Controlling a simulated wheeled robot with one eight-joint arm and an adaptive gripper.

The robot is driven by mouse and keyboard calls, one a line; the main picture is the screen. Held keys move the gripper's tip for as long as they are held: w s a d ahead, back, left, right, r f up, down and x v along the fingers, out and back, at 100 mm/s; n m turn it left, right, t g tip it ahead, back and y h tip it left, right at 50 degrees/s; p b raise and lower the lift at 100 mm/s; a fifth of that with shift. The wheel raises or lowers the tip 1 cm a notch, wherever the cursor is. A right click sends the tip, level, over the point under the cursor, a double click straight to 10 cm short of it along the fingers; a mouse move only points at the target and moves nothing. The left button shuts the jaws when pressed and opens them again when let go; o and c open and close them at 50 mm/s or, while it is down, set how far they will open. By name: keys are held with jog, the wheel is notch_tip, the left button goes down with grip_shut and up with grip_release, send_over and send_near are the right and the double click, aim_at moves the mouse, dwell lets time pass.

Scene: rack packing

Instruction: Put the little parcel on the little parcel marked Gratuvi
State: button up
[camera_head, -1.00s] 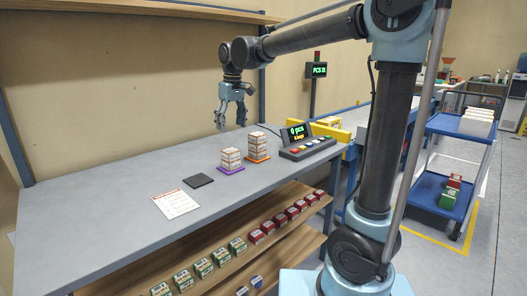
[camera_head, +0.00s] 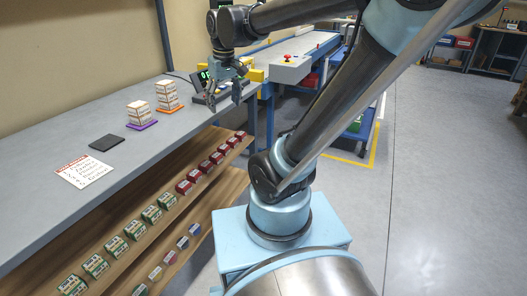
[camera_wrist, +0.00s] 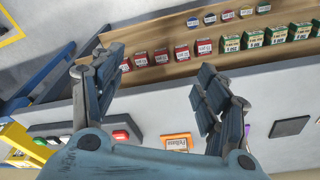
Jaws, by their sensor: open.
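My gripper (camera_head: 224,104) is open and empty, near the table's right end; its fingers also show in the wrist view (camera_wrist: 160,65). I cannot read Gratuvi on any parcel.
Green boxes (camera_head: 134,229) and red boxes (camera_head: 195,175) line the shelf under the table. A black pad (camera_head: 107,142) and a printed sheet (camera_head: 84,171) lie on the table (camera_head: 60,205). A conveyor (camera_head: 300,58) stands behind; the floor at right is clear.

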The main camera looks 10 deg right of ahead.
jog(key=s+d+f+m, duration=0.4)
jog(key=s+d+f, duration=0.6)
jog(key=s+f, duration=0.2)
notch_tip(320, 180, down, 2)
jog(key=shift+s+d+f+t+h, duration=0.1)
jog(key=shift+s+d+t+h, duration=0.05)
jog(key=shift+d+t+h, duration=0.2)
